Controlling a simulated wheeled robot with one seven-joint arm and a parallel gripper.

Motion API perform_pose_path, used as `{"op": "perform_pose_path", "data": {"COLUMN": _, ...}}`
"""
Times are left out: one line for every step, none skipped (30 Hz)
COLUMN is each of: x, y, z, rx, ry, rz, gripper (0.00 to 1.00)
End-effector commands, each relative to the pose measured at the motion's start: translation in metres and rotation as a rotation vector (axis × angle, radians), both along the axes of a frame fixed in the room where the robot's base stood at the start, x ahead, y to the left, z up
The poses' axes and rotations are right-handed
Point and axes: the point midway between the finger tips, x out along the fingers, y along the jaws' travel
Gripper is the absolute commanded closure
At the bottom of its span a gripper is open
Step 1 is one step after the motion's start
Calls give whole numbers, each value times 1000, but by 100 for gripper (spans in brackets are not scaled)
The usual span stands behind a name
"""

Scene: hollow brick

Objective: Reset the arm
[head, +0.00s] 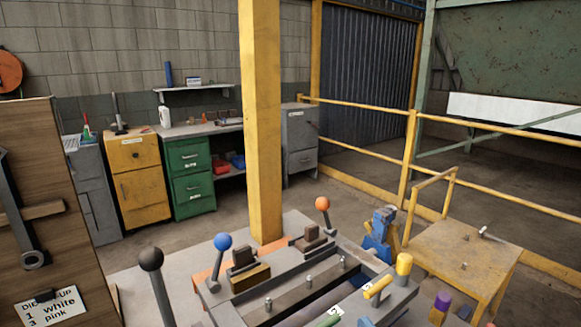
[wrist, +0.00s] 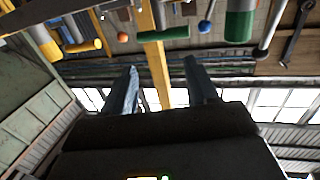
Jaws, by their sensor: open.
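My gripper (wrist: 161,64) shows in the wrist view, with its two fingers apart and nothing between them. The dark gripper body fills the lower middle of that view. The wrist view is upside down, with roof windows low in the picture and the bench fittings along its top edge. The fingers appear clear of everything around them. I cannot make out my gripper in the head view.
A machine bench carries black (head: 151,259), blue (head: 223,241) and orange (head: 322,203) ball levers, with yellow handles (head: 404,264) at right. A yellow post (head: 262,120) rises behind it. A wooden board (head: 45,190) stands left; a yellow table (head: 470,255) stands right. Open floor lies behind.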

Motion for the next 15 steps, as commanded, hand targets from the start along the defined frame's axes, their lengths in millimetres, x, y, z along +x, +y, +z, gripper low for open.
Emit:
{"op": "perform_pose_path", "data": {"x": -16, "y": -6, "z": -15, "rx": 24, "ry": 37, "rz": -40, "gripper": 42}}
{"op": "perform_pose_path", "data": {"x": -25, "y": -11, "z": -23, "rx": 37, "ry": 56, "rz": -67, "gripper": 42}}
{"op": "perform_pose_path", "data": {"x": -37, "y": -18, "z": -32, "rx": 52, "ry": 79, "rz": -101, "gripper": 42}}
{"op": "perform_pose_path", "data": {"x": -46, "y": -23, "z": -39, "rx": 60, "ry": 94, "rz": -127, "gripper": 42}}
{"op": "perform_pose_path", "data": {"x": -56, "y": -28, "z": -46, "rx": 67, "ry": 109, "rz": -152, "gripper": 42}}
{"op": "perform_pose_path", "data": {"x": -69, "y": -35, "z": -54, "rx": 75, "ry": 129, "rz": -183, "gripper": 42}}
{"op": "perform_pose_path", "data": {"x": -79, "y": -40, "z": -59, "rx": 80, "ry": 142, "rz": -206, "gripper": 42}}
{"op": "perform_pose_path", "data": {"x": -90, "y": -45, "z": -65, "rx": 82, "ry": 155, "rz": -228, "gripper": 42}}
{"op": "perform_pose_path", "data": {"x": -104, "y": -52, "z": -71, "rx": 85, "ry": 171, "rz": -255, "gripper": 42}}
{"op": "perform_pose_path", "data": {"x": -115, "y": -58, "z": -75, "rx": 85, "ry": 181, "rz": -275, "gripper": 42}}
{"op": "perform_pose_path", "data": {"x": -126, "y": -63, "z": -79, "rx": 83, "ry": 192, "rz": -294, "gripper": 42}}
{"op": "perform_pose_path", "data": {"x": -141, "y": -70, "z": -84, "rx": 79, "ry": 204, "rz": -316, "gripper": 42}}
{"op": "perform_pose_path", "data": {"x": -152, "y": -75, "z": -86, "rx": 77, "ry": 212, "rz": -331, "gripper": 42}}
{"op": "perform_pose_path", "data": {"x": -164, "y": -80, "z": -88, "rx": 70, "ry": 219, "rz": -346, "gripper": 42}}
{"op": "perform_pose_path", "data": {"x": -179, "y": -87, "z": -90, "rx": 62, "ry": 228, "rz": -363, "gripper": 42}}
